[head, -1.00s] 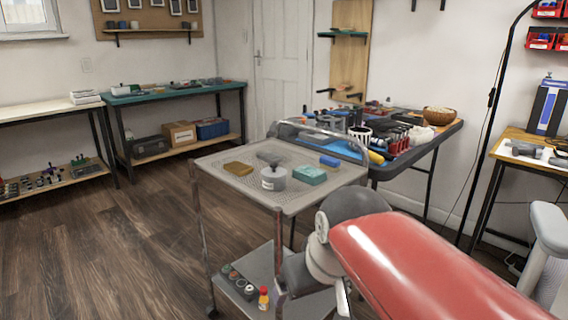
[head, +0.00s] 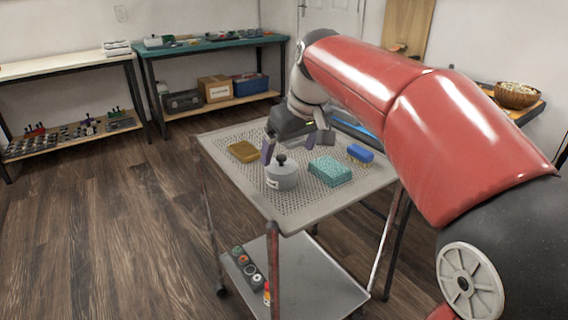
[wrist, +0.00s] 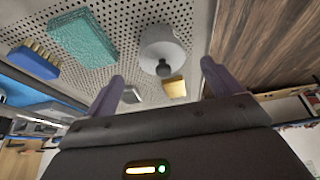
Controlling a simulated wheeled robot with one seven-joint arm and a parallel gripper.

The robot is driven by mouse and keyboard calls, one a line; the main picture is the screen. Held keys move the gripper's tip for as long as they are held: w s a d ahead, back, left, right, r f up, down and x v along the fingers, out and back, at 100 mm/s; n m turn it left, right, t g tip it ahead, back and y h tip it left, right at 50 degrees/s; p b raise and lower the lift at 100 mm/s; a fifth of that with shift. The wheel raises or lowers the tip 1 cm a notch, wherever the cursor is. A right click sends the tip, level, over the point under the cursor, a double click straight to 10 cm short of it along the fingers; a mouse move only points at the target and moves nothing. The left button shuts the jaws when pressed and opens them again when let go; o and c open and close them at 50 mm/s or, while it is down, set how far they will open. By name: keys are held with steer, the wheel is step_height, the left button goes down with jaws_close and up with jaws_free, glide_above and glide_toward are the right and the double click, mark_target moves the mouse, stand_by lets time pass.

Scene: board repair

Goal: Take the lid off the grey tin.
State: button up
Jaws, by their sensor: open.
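The grey tin (head: 283,180) stands upright on the perforated top of the trolley. Its lid (head: 281,166), with a dark round knob (head: 281,158), is on it. In the wrist view the tin (wrist: 163,35) is at top centre, with its knob (wrist: 163,69) pointing towards me. My gripper (head: 297,147) is open and empty, its purple fingers spread above and behind the tin. In the wrist view the fingers (wrist: 162,86) lie either side of the knob's line, apart from it. Whether the fingertips reach knob height is hard to tell.
A teal sponge (head: 329,171) and a blue brush (head: 360,153) lie to the right. The trolley's front left is clear. A small grey thing (wrist: 131,94) shows in the wrist view.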

mark_target(284, 159)
steer(key=x, duration=0.4)
steer(key=shift+w+a+f, duration=0.15)
steer(key=shift+a+f, duration=0.1)
steer(key=shift+f, duration=0.05)
steer(key=c, duration=1)
